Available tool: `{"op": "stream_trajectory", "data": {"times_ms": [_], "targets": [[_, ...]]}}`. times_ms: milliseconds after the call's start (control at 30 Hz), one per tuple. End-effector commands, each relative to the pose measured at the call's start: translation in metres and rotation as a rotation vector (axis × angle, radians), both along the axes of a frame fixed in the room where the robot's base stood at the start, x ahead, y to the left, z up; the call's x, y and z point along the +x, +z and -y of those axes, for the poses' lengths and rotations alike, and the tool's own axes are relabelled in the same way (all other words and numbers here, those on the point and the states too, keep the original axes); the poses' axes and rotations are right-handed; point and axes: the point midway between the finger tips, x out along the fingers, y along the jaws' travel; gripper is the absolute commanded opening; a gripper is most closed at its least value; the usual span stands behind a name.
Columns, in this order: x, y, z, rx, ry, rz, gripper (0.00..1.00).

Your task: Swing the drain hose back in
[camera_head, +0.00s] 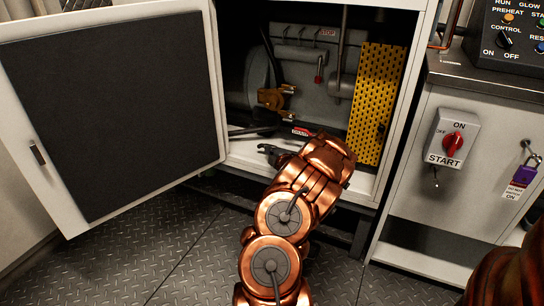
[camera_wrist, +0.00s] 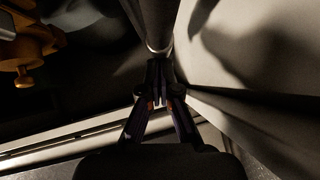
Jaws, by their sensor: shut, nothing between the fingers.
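My gripper (camera_head: 268,150) is at the front sill of the open cabinet, in the lower left of its opening. In the wrist view its fingers (camera_wrist: 158,72) are together and empty. A dark hose-like tube (camera_wrist: 150,20) with a pale rim at its end lies just beyond the fingertips; I cannot tell whether they touch. It seems to be the drain hose, which in the head view is a dark length (camera_head: 252,131) low in the cabinet, pointing left along the sill. Its inner part is hidden in shadow and behind my wrist.
The cabinet door (camera_head: 110,110) stands wide open at left. A brass valve (camera_head: 275,97) sits inside above the hose, also in the wrist view (camera_wrist: 30,45). A yellow perforated panel (camera_head: 377,100) stands at right inside. The control cabinet (camera_head: 440,180) is at far right. Tread-plate floor is clear at left.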

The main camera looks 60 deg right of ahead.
Motion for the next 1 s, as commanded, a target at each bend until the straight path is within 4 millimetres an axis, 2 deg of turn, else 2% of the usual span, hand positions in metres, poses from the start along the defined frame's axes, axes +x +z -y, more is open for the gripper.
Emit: {"op": "stream_trajectory", "data": {"times_ms": [467,1000], "targets": [[-0.002,0.011,-0.041,0.001,0.004,0.003,0.00],[-0.060,0.026,-0.082,0.004,0.001,0.004,0.00]]}}
